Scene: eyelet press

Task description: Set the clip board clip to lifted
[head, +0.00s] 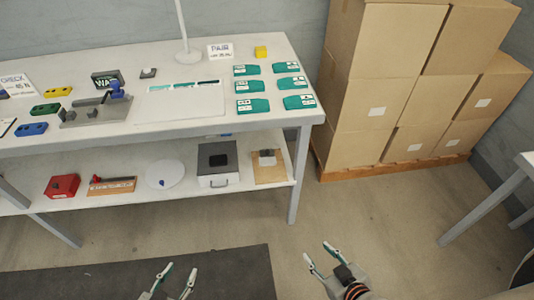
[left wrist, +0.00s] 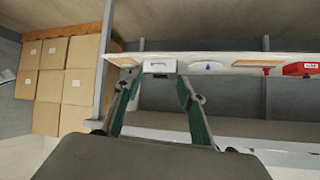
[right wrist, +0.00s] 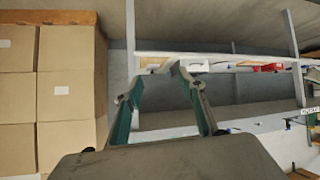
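The clip board (head: 263,176) is a brown board with a dark clip (head: 267,154) at its back end. It lies on the lower shelf's right end; I cannot tell the clip's position for sure. The board's edge also shows in the left wrist view (left wrist: 123,62) and partly in the right wrist view (right wrist: 152,64). My left gripper (head: 180,272) is open and empty, low in front of the bench over the dark mat. My right gripper (head: 319,252) is open and empty, in front of and right of the clip board. Both are well apart from it.
The lower shelf (head: 140,155) also holds a grey box (head: 218,164), a white disc (head: 165,174), a board with a red lever (head: 112,186) and a red box (head: 62,186). The bench top overhangs it. Stacked cartons (head: 400,80) stand right. The floor ahead is clear.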

